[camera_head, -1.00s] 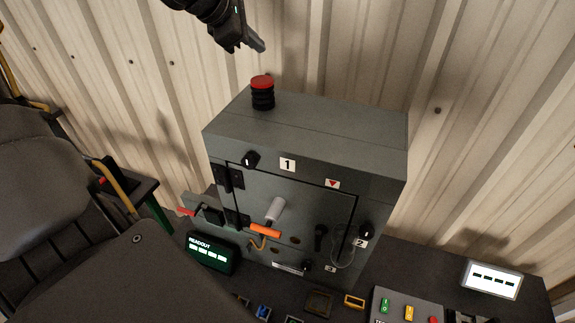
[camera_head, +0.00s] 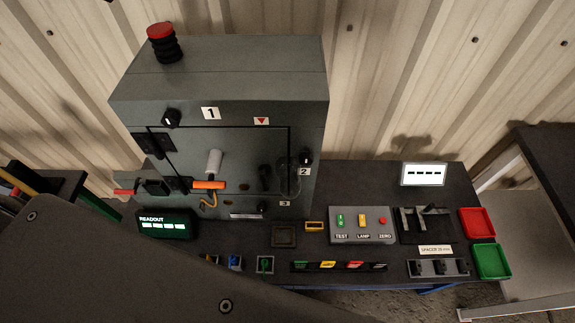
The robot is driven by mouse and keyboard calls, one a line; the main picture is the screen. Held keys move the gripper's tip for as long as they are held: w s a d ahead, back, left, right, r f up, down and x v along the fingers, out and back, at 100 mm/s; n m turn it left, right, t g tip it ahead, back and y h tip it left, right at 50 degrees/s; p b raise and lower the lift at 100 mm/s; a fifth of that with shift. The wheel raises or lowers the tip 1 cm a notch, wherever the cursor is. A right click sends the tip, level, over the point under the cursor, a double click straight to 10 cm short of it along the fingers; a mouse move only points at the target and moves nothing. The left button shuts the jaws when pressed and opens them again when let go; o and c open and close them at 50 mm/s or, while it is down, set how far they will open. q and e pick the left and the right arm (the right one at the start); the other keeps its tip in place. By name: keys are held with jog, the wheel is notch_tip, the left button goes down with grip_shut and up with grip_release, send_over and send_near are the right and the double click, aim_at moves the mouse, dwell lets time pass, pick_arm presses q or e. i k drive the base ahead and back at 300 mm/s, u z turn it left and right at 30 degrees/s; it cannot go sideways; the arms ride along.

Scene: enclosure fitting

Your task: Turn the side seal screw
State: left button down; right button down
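The grey enclosure (camera_head: 225,85) stands on the bench at the left centre, with a closed door panel on its front. A black knob (camera_head: 171,118) sits by label 1 at the upper left. Another black knob (camera_head: 306,157) sits by label 2 at the right edge. I cannot tell for sure which fastener is the side seal screw. A black handle (camera_head: 265,177) is on the door's lower right, beside a clear loop-shaped part.
A red mushroom button (camera_head: 163,40) stands on the enclosure. A grey-white tool (camera_head: 214,162) and an orange bar (camera_head: 209,185) stick out in front. A readout (camera_head: 167,224), a button panel (camera_head: 361,225), a red tray (camera_head: 477,222) and a green tray (camera_head: 491,261) are on the bench.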

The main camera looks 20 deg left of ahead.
aim_at(307, 159)
jog(key=k, duration=1)
